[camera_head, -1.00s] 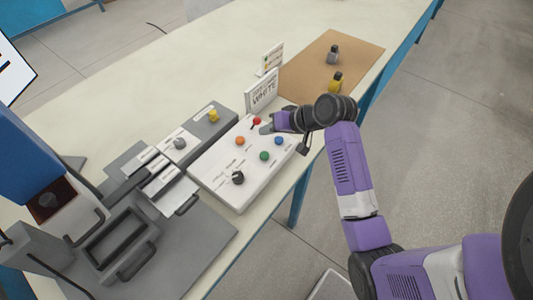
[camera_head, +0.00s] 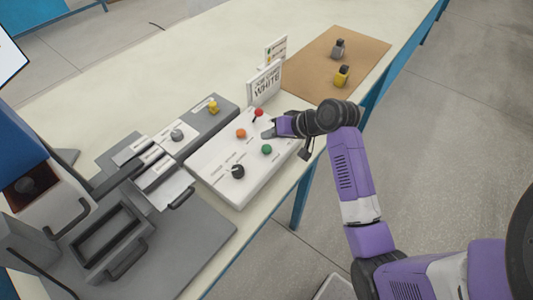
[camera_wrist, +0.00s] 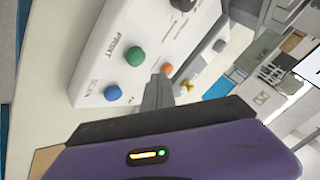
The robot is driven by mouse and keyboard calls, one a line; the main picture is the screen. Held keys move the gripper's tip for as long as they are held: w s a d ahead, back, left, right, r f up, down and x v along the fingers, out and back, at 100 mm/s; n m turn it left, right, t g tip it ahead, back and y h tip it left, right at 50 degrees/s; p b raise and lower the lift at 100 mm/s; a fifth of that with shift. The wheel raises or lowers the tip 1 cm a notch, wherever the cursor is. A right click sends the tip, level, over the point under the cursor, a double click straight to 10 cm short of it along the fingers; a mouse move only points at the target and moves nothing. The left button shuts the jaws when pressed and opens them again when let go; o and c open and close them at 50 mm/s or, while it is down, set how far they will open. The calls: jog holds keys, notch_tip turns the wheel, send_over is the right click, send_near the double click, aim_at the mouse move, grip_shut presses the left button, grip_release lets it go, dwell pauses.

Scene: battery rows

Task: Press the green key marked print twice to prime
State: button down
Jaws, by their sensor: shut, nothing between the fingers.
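The green key (camera_head: 266,149) is a round button on the white control panel (camera_head: 218,178). In the wrist view, the green key (camera_wrist: 135,56) has the word PRINT beside it. My gripper (camera_head: 267,134) is shut and empty, with its fingertips over the panel between the orange button (camera_head: 241,133) and the green key. In the wrist view, the gripper tip (camera_wrist: 162,77) appears apart from the green key, near the orange button (camera_wrist: 167,69). The blue button (camera_wrist: 112,93) shows in the wrist view but is hidden behind my gripper in the head view.
A red control (camera_head: 258,113) and a black knob (camera_head: 238,171) are also on the panel. A sign reading WHITE (camera_head: 265,84) stands behind it. Grey fixtures (camera_head: 200,118) lie to the left. Two small bottles, grey (camera_head: 338,49) and yellow (camera_head: 341,76), stand on a brown mat (camera_head: 310,75).

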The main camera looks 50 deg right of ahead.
aim_at(269, 149)
jog(key=shift+f+b, duration=0.4)
jog(key=shift+f, duration=0.85)
jog(key=shift+f, duration=0.1)
dwell(1.0)
jog(key=shift+f, duration=0.3)
jog(key=shift+f, duration=0.55)
dwell(0.7)
jog(key=shift+r, duration=0.1)
jog(key=shift+r+p, duration=0.75)
jog(key=shift+r, duration=0.1)
jog(key=shift+r+p, duration=2.4)
jog(key=shift+r, duration=0.1)
dwell(0.7)
